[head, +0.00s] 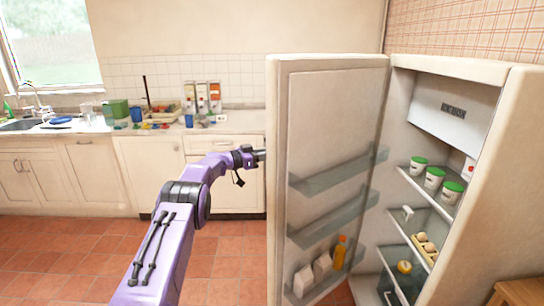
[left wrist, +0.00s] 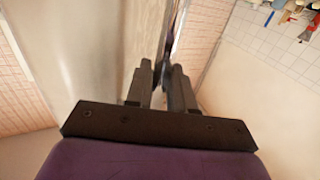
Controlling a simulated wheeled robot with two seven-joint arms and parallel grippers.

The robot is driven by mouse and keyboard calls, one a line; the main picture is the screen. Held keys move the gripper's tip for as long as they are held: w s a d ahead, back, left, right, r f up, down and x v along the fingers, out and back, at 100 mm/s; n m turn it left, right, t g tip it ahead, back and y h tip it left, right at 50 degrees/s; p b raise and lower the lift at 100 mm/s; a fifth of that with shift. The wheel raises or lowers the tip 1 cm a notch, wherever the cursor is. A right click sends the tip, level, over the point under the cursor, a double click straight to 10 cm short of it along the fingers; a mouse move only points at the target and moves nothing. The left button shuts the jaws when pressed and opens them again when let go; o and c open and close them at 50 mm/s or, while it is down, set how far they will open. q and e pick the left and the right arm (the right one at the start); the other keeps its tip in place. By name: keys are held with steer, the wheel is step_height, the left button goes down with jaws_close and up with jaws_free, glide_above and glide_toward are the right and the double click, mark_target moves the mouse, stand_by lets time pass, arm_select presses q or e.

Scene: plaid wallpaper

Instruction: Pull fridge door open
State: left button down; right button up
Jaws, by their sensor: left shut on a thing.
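The white fridge (head: 522,130) stands at the right in the head view, with its inside showing. Its door (head: 325,110) is swung wide open toward the left, its inner shelves facing me. My left arm reaches in from below, and my left gripper (head: 258,156) is at the door's left edge. In the left wrist view the two dark fingers (left wrist: 160,85) are close together on a narrow part at the door edge. The door handle itself is hidden behind the door in the head view. My right gripper is not in view.
Inside the fridge are green-lidded tubs (head: 434,178), eggs (head: 424,243) and a jar (head: 404,267). The door's lower shelf holds an orange bottle (head: 340,252) and white cartons (head: 322,266). A counter (head: 235,122) with several items runs along the back wall. The tiled floor (head: 60,250) at left is clear.

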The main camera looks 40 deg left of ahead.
arm_select(q)
steer(key=shift+w+d+r, duration=0.15)
steer(key=shift+d+r, duration=0.05)
steer(key=shift+r, duration=0.05)
steer(key=c, duration=1.3)
jaws_free()
steer(key=shift+c, duration=0.2)
steer(key=shift+o, duration=1.1)
steer(key=shift+w+d, duration=0.2)
steer(key=b+v, duration=0.2)
steer(key=v, duration=0.8)
steer(key=shift+f, duration=0.15)
